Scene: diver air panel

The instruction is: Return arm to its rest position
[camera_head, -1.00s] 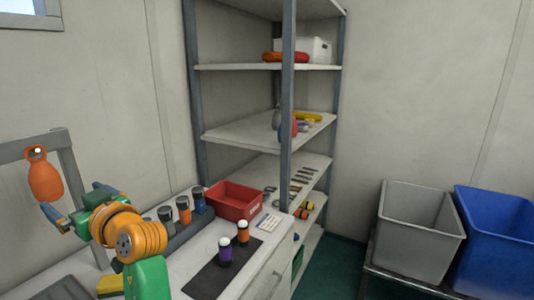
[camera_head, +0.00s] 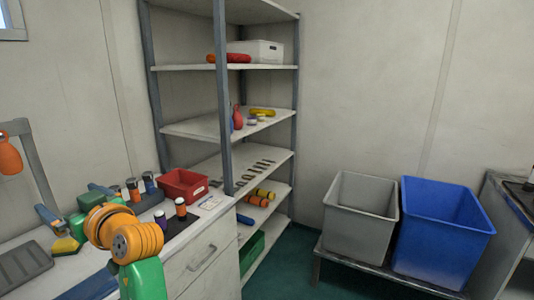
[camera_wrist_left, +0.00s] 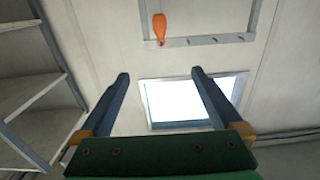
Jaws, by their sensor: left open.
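My left arm comes in at the lower left of the head view, with an orange-ringed joint and a green link. My left gripper (camera_head: 66,197) is raised over the left end of the counter, its two blue fingers spread apart. In the left wrist view the gripper (camera_wrist_left: 160,73) is open with nothing between the fingers, facing a wall with a bright window (camera_wrist_left: 190,98). An orange hanging object (camera_wrist_left: 159,27) shows beyond the fingers there, apart from them. My right gripper is in neither view.
The counter (camera_head: 195,240) holds a red bin (camera_head: 184,186), several small canisters and a dark mat. A shelf rack (camera_head: 221,100) stands behind it. A grey bin (camera_head: 360,218) and a blue bin (camera_head: 445,228) stand on a low stand at right. Green floor (camera_head: 290,265) lies between.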

